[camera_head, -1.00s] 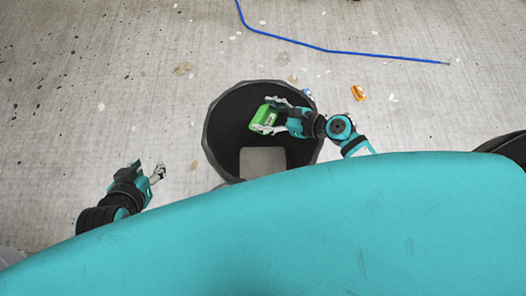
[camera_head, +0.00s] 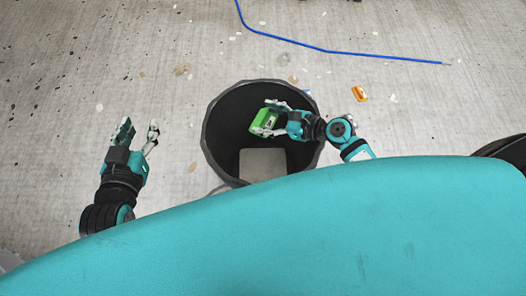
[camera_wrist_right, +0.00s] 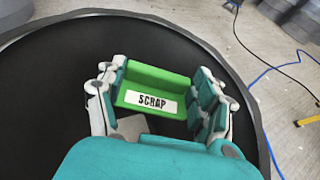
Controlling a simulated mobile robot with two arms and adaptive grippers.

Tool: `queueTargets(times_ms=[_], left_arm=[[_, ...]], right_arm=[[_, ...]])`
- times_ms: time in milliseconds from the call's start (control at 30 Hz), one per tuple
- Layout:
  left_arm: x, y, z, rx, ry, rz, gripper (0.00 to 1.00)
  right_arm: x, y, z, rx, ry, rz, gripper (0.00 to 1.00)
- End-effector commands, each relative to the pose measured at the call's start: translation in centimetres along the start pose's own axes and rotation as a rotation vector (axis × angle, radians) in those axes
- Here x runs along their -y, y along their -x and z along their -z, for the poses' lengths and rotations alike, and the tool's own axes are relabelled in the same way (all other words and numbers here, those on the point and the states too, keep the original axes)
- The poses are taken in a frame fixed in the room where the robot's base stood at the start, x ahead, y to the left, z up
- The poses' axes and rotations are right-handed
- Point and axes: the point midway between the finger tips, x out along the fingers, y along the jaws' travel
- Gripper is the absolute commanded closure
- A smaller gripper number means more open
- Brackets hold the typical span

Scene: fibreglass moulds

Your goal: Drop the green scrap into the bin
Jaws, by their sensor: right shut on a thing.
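The green scrap (camera_head: 264,121) is a small green piece. In the right wrist view the green scrap (camera_wrist_right: 154,92) bears a white label reading SCRAP. My right gripper (camera_head: 268,117) is shut on it and holds it over the open mouth of the bin. The bin (camera_head: 219,166) is black and round, with a grey patch at its bottom. The bin's rim (camera_wrist_right: 238,78) curves around the gripper in the right wrist view. My left gripper (camera_head: 138,133) is open and empty, above the floor to the left of the bin.
A blue cable (camera_head: 328,50) lies across the floor behind the bin. An orange piece (camera_head: 360,93) lies right of the bin, and a small blue-white piece (camera_head: 308,93) lies by its rim. A dark round object (camera_head: 507,150) shows at the right edge. The floor left of the bin is mostly clear.

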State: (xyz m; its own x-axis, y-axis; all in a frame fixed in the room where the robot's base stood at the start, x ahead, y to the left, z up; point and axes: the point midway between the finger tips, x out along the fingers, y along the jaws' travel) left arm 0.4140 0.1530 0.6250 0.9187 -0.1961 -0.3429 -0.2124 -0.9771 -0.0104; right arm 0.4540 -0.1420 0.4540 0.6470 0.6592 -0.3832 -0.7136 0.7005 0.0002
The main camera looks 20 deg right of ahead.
Motion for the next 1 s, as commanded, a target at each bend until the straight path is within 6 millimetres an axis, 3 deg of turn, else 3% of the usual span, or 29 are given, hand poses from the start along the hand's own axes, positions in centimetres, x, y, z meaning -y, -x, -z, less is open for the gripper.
queueTargets(times_ms=[33,67,267,667,1000], left_arm=[[0.0,0.0,0.0,0.0,0.0,0.0,0.6],[0.0,0.0,0.0,0.0,0.0,0.0,0.6],[0.0,0.0,0.0,0.001,0.0,0.0,0.6],[0.0,0.0,0.0,0.002,0.0,0.0,0.6],[0.0,0.0,-0.1,0.002,0.0,0.0,0.6]], right_arm=[[0.0,0.0,0.0,0.0,0.0,0.0,0.57],[0.0,0.0,0.0,0.0,0.0,0.0,0.3],[0.0,0.0,0.0,0.001,0.0,0.0,0.04],[0.0,0.9,0.1,-0.001,0.0,0.001,0.04],[-0.1,7.8,0.2,-0.005,0.0,0.0,0.04]])
